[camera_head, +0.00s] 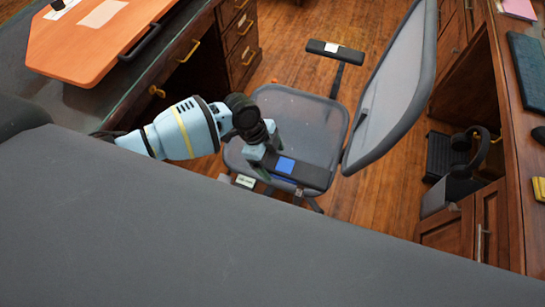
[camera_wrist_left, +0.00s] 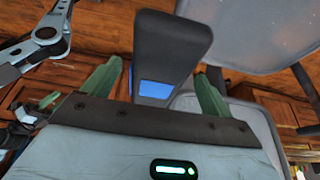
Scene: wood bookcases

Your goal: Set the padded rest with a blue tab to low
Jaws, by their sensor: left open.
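The padded rest with a blue tab is the near dark armrest (camera_head: 312,175) of a grey office chair (camera_head: 300,115). Its blue tab (camera_head: 285,165) faces up in the head view. In the left wrist view the armrest pad (camera_wrist_left: 172,40) stands in the middle, with the blue tab (camera_wrist_left: 157,90) near its lower end. My left gripper (camera_head: 262,155) is at the left end of this armrest. In the wrist view the green fingers of my left gripper (camera_wrist_left: 156,92) are apart, one on each side of the pad, with gaps showing.
The chair's other armrest (camera_head: 335,50) has a white tab. The tilted backrest (camera_head: 393,85) rises on the right. A wooden desk with drawers (camera_head: 240,40) and an orange board (camera_head: 90,40) stands at upper left. Wooden cabinets (camera_head: 490,215) line the right side. Floor shows between.

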